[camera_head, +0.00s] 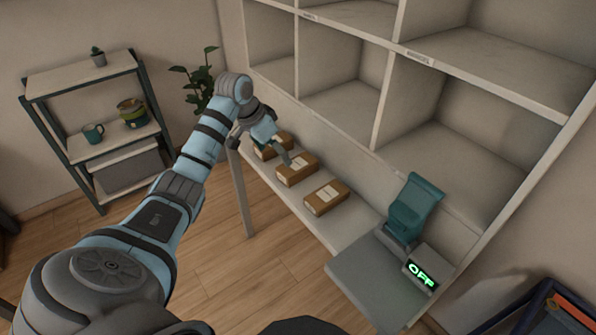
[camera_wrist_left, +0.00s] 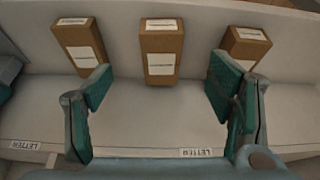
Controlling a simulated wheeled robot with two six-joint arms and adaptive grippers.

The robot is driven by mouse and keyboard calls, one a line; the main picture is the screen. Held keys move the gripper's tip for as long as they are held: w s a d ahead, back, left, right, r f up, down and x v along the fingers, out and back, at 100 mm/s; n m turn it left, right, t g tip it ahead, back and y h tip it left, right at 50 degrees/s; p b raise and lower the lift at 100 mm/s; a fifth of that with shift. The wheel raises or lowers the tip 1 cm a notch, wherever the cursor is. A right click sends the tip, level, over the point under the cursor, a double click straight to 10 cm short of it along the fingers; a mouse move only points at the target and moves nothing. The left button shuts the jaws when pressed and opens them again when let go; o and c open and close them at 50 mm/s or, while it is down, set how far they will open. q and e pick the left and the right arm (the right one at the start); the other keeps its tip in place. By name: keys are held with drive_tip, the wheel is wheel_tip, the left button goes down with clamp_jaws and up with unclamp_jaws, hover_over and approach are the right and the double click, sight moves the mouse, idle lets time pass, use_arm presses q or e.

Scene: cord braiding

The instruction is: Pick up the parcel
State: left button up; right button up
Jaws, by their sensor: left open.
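Three brown parcels with white labels lie in a row on the long shelf ledge. In the head view the far parcel (camera_head: 262,152) is partly hidden by my left gripper (camera_head: 279,149). The middle parcel (camera_head: 297,170) is just beside the gripper, and the near parcel (camera_head: 326,197) lies clear of it. In the left wrist view my left gripper (camera_wrist_left: 160,95) is open and empty. The middle one of the three parcels there (camera_wrist_left: 161,52) shows between and beyond its fingers. The other two parcels (camera_wrist_left: 80,46) (camera_wrist_left: 246,46) stand beyond the left and right fingers. My right gripper is not in view.
The ledge (camera_head: 357,219) carries the parcels below open cubbyholes (camera_head: 342,101). A side rack (camera_head: 80,75) stands left.

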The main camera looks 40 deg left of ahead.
sight(285, 171)
use_arm(q)
drive_tip(key=x, duration=0.3)
drive_tip(key=b+x, duration=0.1)
drive_tip(key=x, duration=0.3)
drive_tip(key=b+x, duration=0.1)
drive_tip(key=x, duration=0.2)
drive_tip(key=shift+s+a+f, duration=0.1)
drive_tip(key=shift+s+f, duration=0.1)
drive_tip(key=shift+f, duration=0.1)
drive_tip(key=shift+w+f+b, duration=0.25)
drive_tip(key=shift+f+b, duration=0.05)
drive_tip(key=shift+f, duration=0.05)
drive_tip(key=c, duration=1.2)
drive_tip(key=shift+r, duration=0.1)
drive_tip(key=shift+c, duration=0.2)
